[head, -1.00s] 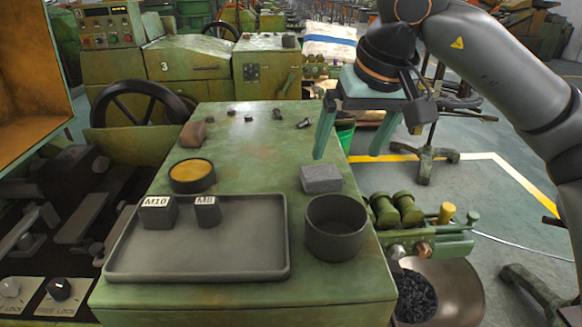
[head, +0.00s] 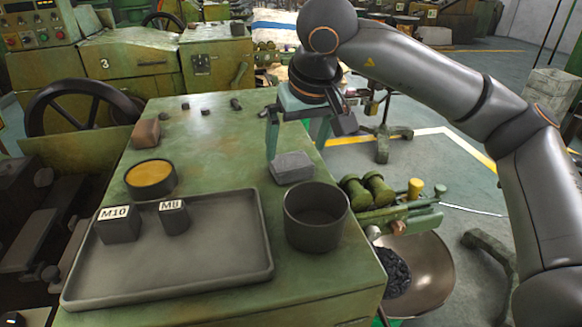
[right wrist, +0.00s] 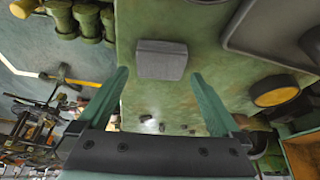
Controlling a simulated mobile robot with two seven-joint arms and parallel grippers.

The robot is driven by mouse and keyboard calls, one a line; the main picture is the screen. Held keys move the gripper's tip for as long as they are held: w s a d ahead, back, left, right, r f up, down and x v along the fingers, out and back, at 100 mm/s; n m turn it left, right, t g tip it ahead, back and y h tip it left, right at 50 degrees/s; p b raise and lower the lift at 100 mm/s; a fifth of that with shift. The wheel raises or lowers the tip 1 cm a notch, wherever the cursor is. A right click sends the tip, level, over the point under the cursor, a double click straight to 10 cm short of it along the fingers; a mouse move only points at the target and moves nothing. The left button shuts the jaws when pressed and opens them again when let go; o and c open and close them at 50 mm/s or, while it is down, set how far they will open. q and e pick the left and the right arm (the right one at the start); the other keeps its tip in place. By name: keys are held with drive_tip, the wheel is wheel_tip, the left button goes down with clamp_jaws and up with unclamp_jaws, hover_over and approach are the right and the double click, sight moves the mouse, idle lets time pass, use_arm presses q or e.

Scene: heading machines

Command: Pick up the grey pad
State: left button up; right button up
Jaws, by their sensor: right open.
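The grey pad (head: 291,168) is a small rough block lying on the green machine top, behind the dark round cup. My right gripper (head: 292,150) is open and empty, with its green fingers pointing down just behind and above the pad. In the right wrist view the pad (right wrist: 161,60) lies ahead of the fingertips, roughly between their lines, and the open gripper (right wrist: 163,78) appears apart from it. My left gripper is in neither view.
The dark cup (head: 316,222) stands in front of the pad. A grey tray (head: 200,262) holds the M10 and M8 blocks. A yellow-filled round dish (head: 151,178) and a brown block (head: 145,133) are at left. Green rollers (head: 362,192) sit beside the right edge.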

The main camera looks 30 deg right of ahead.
sight(291, 161)
drive_tip(key=x, duration=0.4)
drive_tip(key=shift+w+f, duration=0.25)
drive_tip(key=c, duration=1)
drive_tip(key=shift+r, duration=0.15)
